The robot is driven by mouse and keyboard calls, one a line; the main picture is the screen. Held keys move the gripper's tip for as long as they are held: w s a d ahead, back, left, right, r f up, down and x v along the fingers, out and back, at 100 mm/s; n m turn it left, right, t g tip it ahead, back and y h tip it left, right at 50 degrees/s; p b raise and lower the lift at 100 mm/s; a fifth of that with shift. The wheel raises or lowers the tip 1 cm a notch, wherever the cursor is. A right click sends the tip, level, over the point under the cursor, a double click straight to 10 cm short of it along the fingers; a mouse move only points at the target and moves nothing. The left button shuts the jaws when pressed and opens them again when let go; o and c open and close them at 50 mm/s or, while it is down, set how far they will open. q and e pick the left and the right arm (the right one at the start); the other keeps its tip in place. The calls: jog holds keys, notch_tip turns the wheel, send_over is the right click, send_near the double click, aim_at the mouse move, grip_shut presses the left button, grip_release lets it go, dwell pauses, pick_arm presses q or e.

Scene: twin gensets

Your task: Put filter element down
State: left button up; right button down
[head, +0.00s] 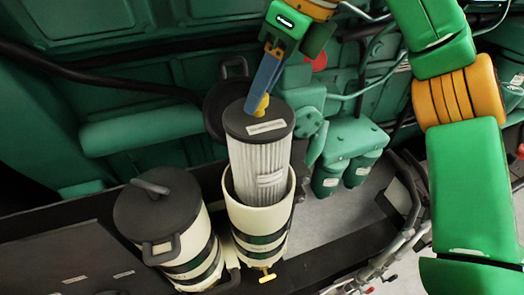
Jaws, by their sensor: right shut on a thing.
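The filter element (258,172) is a white pleated cylinder with a dark labelled top cap. It stands nearly upright, its lower part inside an open cream filter housing (257,222) and its upper part above the rim. The bottom of the element is hidden by the housing wall, so I cannot tell whether it rests on anything. My right gripper (264,101) comes down from above and is shut on the small yellow handle on top of the cap. My left gripper is not in view.
A second cream housing (186,248), closed with a dark lid (158,202), stands close on the left. A round dark lid (222,108) is behind the element. Green engine parts (350,140) crowd the right rear. Pipes and rails (385,250) run along the right.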

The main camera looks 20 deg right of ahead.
aim_at(267, 115)
notch_tip(267, 115, down, 6)
jog(key=shift+b, duration=0.4)
notch_tip(267, 115, down, 5)
jog(key=shift+r, duration=0.2)
jog(key=shift+f, duration=0.1)
